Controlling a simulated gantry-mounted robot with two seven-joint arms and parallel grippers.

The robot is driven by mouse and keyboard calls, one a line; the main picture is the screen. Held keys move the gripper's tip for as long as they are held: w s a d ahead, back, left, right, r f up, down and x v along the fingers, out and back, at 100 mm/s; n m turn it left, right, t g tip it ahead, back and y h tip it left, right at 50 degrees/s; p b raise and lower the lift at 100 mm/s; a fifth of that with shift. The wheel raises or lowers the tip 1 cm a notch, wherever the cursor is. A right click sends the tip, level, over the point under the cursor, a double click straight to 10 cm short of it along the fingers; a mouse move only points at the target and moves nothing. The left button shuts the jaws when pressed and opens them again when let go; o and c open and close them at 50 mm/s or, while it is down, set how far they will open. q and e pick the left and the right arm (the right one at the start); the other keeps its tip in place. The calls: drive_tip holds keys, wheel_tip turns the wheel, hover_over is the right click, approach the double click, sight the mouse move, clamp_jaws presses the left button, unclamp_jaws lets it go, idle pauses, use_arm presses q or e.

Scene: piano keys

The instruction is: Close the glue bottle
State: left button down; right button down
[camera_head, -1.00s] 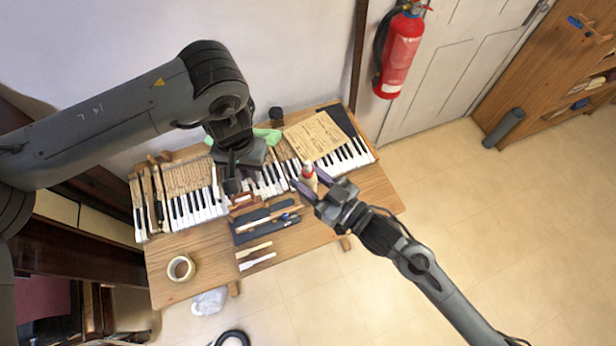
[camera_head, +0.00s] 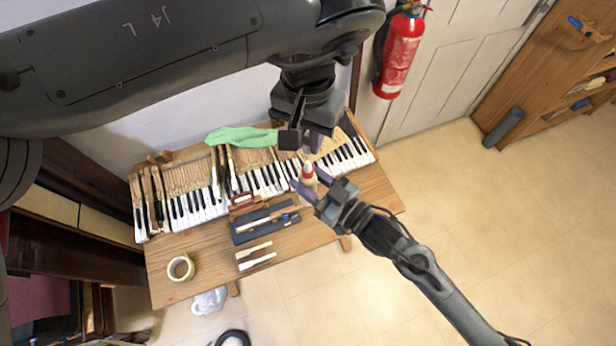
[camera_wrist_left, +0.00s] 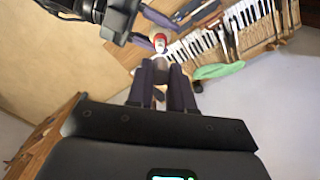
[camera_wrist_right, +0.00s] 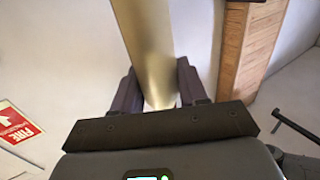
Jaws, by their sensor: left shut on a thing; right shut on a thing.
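The glue bottle (camera_head: 308,174), pale with a red part and a white tip at the top, stands between the fingers of my right gripper (camera_head: 311,182), which is shut on it. In the right wrist view a long pale yellow shape (camera_wrist_right: 146,45) runs up from between the fingers. My left gripper (camera_head: 303,147) hangs just above and behind the bottle in the head view. In the left wrist view its fingers (camera_wrist_left: 163,72) are close together on something small that they mostly hide; I cannot tell its shape.
The wooden table (camera_head: 165,287) carries a row of piano keys (camera_head: 200,205), a green cloth (camera_head: 240,136), a blue tool mat (camera_head: 265,226) and a tape roll (camera_head: 181,267). A fire extinguisher (camera_head: 400,55) hangs behind.

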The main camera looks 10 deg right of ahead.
sight(308, 163)
use_arm(q)
drive_tip(key=shift+f, duration=2)
drive_tip(key=shift+f, duration=0.15)
drive_tip(key=shift+f, duration=0.75)
drive_tip(key=shift+f, duration=0.55)
